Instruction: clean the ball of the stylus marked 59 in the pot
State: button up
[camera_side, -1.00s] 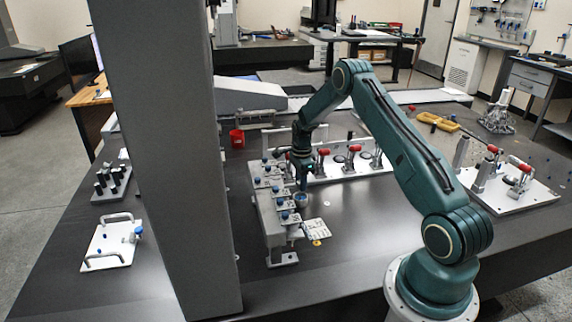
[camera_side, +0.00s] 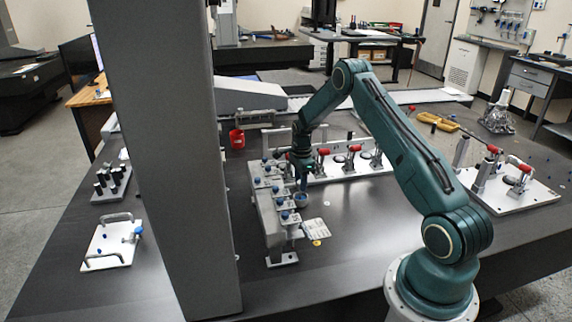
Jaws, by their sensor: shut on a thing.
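My gripper (camera_side: 302,178) points down and is shut on a small, thin part, most likely a stylus. The part is too small here to make out its ball or read any number. Directly below is a small blue-grey pot (camera_side: 301,200), beside the right side of a grey rack (camera_side: 273,231). I cannot tell whether the held part's lower end is inside the pot or just above it. Several blue-topped styli (camera_side: 279,201) sit along the rack; their markings are not readable.
A white fixture plate with red-handled clamps (camera_side: 351,158) stands behind the gripper. A white card (camera_side: 316,228) lies right of the rack. A red cup (camera_side: 237,139) stands at the back left. A tall grey column (camera_side: 165,150) fills the left foreground. The dark table right of the card is clear.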

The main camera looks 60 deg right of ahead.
jog(key=shift+f+n, duration=0.1)
jog(key=shift+n, duration=1.6)
jog(key=shift+r, duration=3.1)
